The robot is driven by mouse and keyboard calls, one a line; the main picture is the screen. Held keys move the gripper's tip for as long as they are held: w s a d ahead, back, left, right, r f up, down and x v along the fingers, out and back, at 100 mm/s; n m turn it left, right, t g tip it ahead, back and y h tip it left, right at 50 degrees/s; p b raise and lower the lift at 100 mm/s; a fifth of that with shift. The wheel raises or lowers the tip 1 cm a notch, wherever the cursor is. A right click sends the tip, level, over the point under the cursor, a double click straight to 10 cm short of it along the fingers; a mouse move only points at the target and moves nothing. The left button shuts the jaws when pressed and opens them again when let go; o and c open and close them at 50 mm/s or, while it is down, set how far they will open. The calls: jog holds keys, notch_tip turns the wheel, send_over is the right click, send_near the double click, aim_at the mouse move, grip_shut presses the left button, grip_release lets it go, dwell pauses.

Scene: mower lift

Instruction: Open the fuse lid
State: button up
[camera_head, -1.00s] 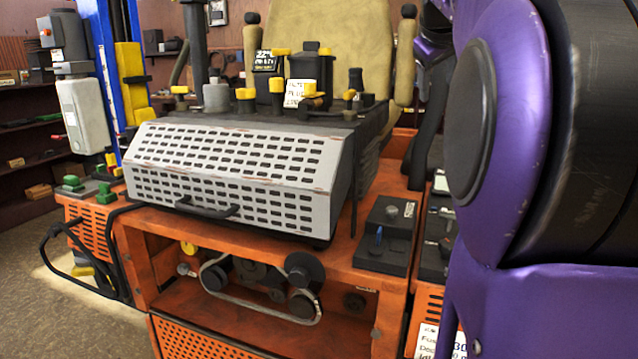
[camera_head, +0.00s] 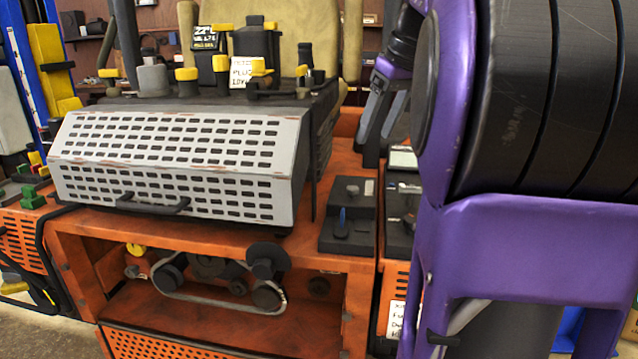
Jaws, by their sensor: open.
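A white label (camera_head: 396,318) hangs on the orange side panel, partly hidden by my purple arm; its writing is too small to read now. Above it, a dark box (camera_head: 398,212) with a pale panel on top sits at the right edge of the orange mower body, also partly covered by my arm. I cannot tell for sure which part is the fuse lid. My gripper (camera_head: 383,145) shows beyond my arm, with grey and black fingers pointing down behind the dark box. It is open, and nothing shows between the fingers.
A perforated grey hood (camera_head: 180,160) with a black handle covers the mower's front. A black panel with a blue switch (camera_head: 342,222) lies left of the dark box. Yellow-capped parts and a tan seat (camera_head: 305,30) stand behind. A blue post (camera_head: 22,65) is far left.

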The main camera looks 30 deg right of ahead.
aim_at(353, 187)
jog(key=b+x, duration=0.2)
jog(key=x, duration=1.1)
jog(key=shift+f, duration=0.2)
grip_shut()
dwell(0.8)
